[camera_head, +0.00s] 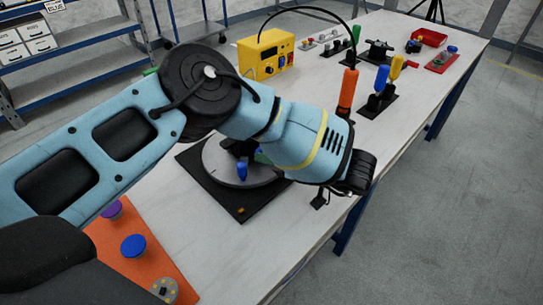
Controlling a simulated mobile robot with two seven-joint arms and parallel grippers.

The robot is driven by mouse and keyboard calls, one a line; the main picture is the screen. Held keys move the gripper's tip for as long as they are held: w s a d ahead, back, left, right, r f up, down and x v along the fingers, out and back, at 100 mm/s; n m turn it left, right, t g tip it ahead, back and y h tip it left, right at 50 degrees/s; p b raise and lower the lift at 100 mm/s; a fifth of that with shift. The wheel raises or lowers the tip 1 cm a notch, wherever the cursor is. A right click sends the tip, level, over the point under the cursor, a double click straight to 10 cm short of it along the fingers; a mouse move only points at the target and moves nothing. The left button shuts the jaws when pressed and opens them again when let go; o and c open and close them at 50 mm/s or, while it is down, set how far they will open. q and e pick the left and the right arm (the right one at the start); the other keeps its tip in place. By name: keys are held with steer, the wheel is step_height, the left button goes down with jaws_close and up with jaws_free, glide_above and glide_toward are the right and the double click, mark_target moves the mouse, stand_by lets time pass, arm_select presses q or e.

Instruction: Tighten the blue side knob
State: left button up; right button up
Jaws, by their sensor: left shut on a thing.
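A blue knob or lever (242,170) shows just below my left forearm, on a dark fixture that is mostly hidden. The fixture stands on a round grey disc (222,168) on a black square base (236,208). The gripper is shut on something. Its fingertips and the contact are hidden by the wrist, so I cannot see how it sits on the knob. My right gripper is not in view.
An orange panel (110,240) with purple and blue knobs lies at the near left. A yellow box (266,56) stands behind the arm. An orange-handled tool (347,90) stands upright near the wrist. Blue and yellow handles, a red tray (430,37) and clamps are farther back. The front right table is clear.

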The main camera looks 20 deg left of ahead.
arm_select(q)
steer(key=o, duration=1)
